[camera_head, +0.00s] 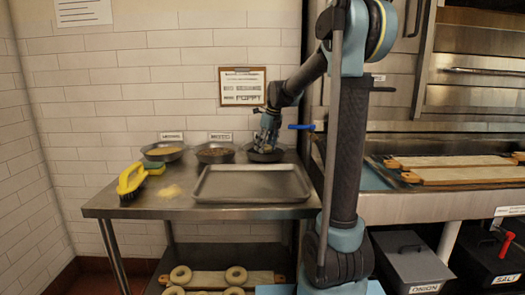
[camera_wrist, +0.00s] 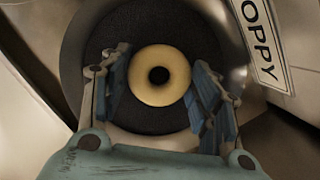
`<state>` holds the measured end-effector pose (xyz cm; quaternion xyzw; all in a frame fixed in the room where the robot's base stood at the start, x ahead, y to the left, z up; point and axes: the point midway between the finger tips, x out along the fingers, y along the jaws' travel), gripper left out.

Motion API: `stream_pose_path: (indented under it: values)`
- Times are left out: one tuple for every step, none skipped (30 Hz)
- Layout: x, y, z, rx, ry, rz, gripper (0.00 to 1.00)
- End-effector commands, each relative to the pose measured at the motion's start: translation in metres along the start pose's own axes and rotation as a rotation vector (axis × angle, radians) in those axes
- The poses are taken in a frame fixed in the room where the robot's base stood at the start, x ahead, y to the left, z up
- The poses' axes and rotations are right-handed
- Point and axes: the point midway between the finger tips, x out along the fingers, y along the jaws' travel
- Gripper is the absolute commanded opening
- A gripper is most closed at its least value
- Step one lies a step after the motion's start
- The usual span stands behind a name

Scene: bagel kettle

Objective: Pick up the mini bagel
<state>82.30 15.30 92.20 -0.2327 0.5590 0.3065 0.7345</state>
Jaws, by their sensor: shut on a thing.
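The mini bagel (camera_wrist: 141,88) is a pale yellow ring with a dark hole. In the head view my gripper (camera_head: 267,142) points down into the poppy bowl (camera_head: 279,154), at the back right of the steel table. The bagel is hidden there.
Two more topping bowls (camera_head: 164,146) (camera_head: 214,147) stand to the left. An empty metal tray (camera_head: 252,184) lies in front. Larger bagels (camera_head: 235,275) are on the lower shelf. The oven (camera_head: 475,90) is at right.

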Motion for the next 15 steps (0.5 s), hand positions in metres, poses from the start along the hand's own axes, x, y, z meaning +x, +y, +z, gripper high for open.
stream_pose_path:
  values:
    - [-0.001,0.000,0.000,0.000,0.000,0.000,0.29]
    - [-0.001,0.000,0.000,0.000,0.000,0.000,0.29]
    - [-0.003,0.000,0.001,0.000,0.000,0.000,0.29]
    - [-0.005,0.000,0.001,0.000,0.000,0.000,0.29]
    - [-0.007,0.000,0.002,0.000,0.000,0.000,0.29]
    - [-0.012,0.000,0.003,0.000,0.000,0.000,0.29]
    - [-0.016,0.000,0.004,0.000,0.000,0.000,0.29]
    - [-0.020,0.000,0.005,0.000,0.000,0.000,0.29]
    - [-0.027,0.000,0.007,0.000,0.000,0.000,0.29]
    - [-0.032,0.000,0.009,0.000,0.000,0.000,0.29]
    - [-0.037,0.000,0.010,0.000,0.000,0.000,0.29]
    - [-0.044,0.000,0.012,0.000,0.000,0.000,0.29]
    - [-0.049,0.000,0.013,0.000,0.000,0.000,0.29]
    - [-0.055,0.000,0.015,0.000,0.000,0.000,0.29]
    - [-0.061,0.000,0.017,0.000,0.000,0.000,0.29]
